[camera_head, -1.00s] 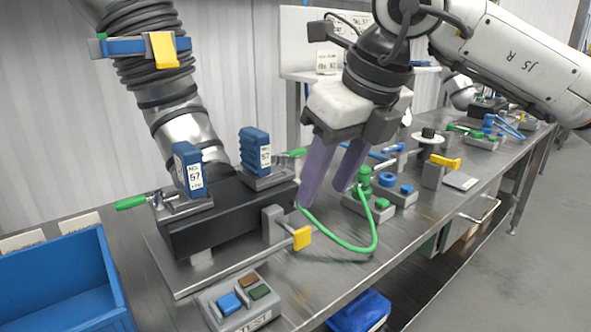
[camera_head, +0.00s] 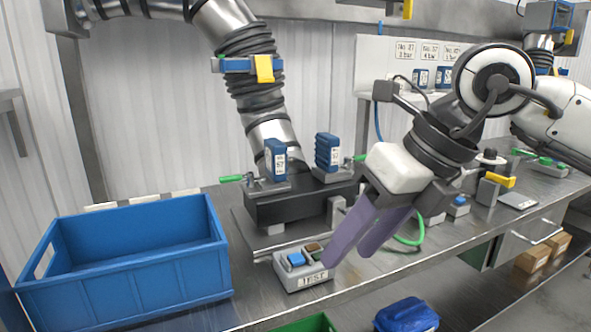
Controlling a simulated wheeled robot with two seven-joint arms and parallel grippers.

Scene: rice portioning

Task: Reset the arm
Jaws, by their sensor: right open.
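My right gripper (camera_head: 352,247) comes in from the right, with a white body and two purple fingers pointing down and left. Its fingers are apart with nothing seen between them. The fingertips appear in front of the right end of the grey test box (camera_head: 303,281), which has blue and brown buttons; whether they touch it I cannot tell. Part of the box and its other button are hidden by a finger. My left gripper is not in view.
A blue crate (camera_head: 130,284) stands at the left of the metal workbench (camera_head: 262,309). A black fixture (camera_head: 297,204) with blue labelled blocks and a corrugated pipe stands behind the test box. A green hose (camera_head: 410,240) lies behind the fingers. A blue item (camera_head: 406,315) lies below the bench edge.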

